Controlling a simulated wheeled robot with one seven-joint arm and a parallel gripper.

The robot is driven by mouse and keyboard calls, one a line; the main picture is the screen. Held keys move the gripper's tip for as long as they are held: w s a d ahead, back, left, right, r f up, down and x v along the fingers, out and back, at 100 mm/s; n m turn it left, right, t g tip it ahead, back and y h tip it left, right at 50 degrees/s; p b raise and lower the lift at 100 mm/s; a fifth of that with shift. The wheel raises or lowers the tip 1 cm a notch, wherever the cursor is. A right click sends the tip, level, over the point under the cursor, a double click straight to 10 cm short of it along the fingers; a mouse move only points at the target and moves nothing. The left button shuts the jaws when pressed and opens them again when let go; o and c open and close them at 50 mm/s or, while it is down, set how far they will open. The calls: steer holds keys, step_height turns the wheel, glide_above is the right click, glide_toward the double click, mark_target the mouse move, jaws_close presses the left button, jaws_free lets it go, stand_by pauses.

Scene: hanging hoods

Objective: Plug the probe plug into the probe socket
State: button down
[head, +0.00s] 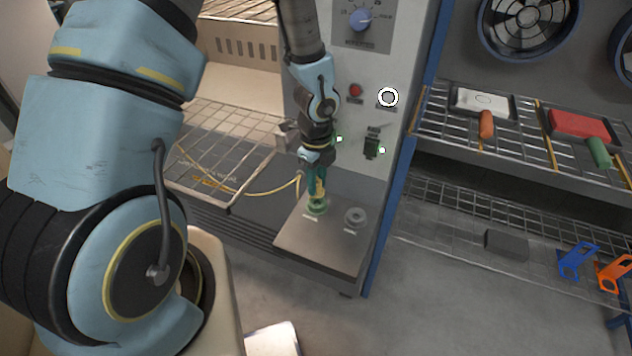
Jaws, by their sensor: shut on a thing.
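My gripper (317,188) points down over a grey shelf plate at the front of the machine. It is shut on the yellow probe plug (320,190), which is mostly hidden between the fingers. A yellow cable (245,190) runs from the plug to the left. The plug is right above a green ring fitting (317,208) on the plate; I cannot tell whether it sits in it. A grey round fitting (355,216) is to the right on the same plate. A white-ringed round fitting (388,97) is on the upright panel. I cannot tell which one is the probe socket.
The panel (345,75) carries a blue knob (361,18), a red button (355,90) and a dark switch (372,146). The wire rack (215,140) is left of my gripper. Wire shelves (470,125) with tools stand at right.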

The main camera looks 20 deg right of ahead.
mark_target(317, 196)
steer(key=shift+s+a+f+b, duration=0.15)
steer(key=shift+s+f, duration=0.25)
steer(key=shift+f, duration=0.3)
steer(key=shift+s+a+f+b, duration=0.15)
steer(key=shift+s+f, duration=0.25)
steer(key=shift+f, duration=0.3)
steer(key=shift+g, duration=0.3)
steer(key=c, duration=0.5)
jaws_free()
steer(key=shift+c, duration=0.2)
steer(key=shift+d, duration=0.1)
steer(key=shift+w+d+r, duration=0.1)
steer(key=shift+w+r, duration=0.05)
steer(key=shift+r, duration=0.4)
step_height(317, 196, up, 12)
steer(key=w, duration=0.1)
steer(key=shift+r+p, duration=0.15)
steer(key=shift+p, duration=0.25)
